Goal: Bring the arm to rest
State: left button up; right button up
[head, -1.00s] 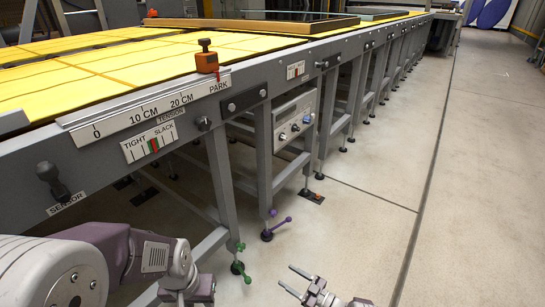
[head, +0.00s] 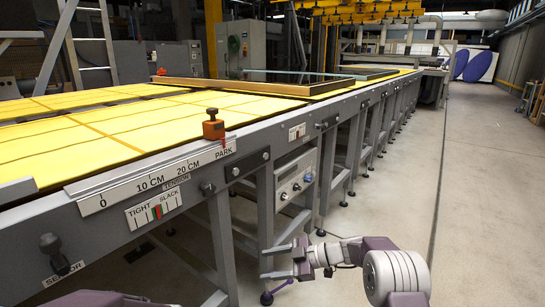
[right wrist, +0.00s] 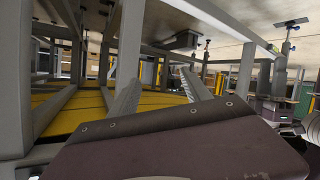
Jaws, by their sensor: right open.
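My right arm comes in from the lower right of the head view, with purple and white links. Its gripper (head: 268,263) points left, with its two fingers apart and nothing between them. It appears in front of the conveyor table's legs, below the control box. The right wrist view shows both fingers (right wrist: 160,95) spread, with table legs and yellow surface beyond; contact with the frame cannot be told. Of my left arm only a purple link shows at the bottom left of the head view; its gripper is out of sight.
The long grey table (head: 265,158) has a yellow top and carries a framed glass pane (head: 270,86). A dark sensor knob (head: 52,250) sticks out. Floor (head: 400,190) at right is clear.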

jog(key=s+d+r+m+g+h, duration=0.1)
jog(key=s+d+m+h, duration=0.25)
jog(key=s, duration=0.45)
jog(key=s+d+r+m+g+h, duration=0.15)
jog(key=s+h, duration=0.25)
jog(key=s, duration=0.4)
jog(key=s+d+f+m+h, duration=0.6)
jog(key=s+d+f+m, duration=0.2)
jog(key=s+d+m, duration=0.4)
notch_tip(320, 180, up, 38)
jog(key=w+d+m+t+p, duration=0.1)
jog(key=m+p, duration=0.2)
jog(key=p, duration=3.6)
jog(key=shift+d, duration=0.2)
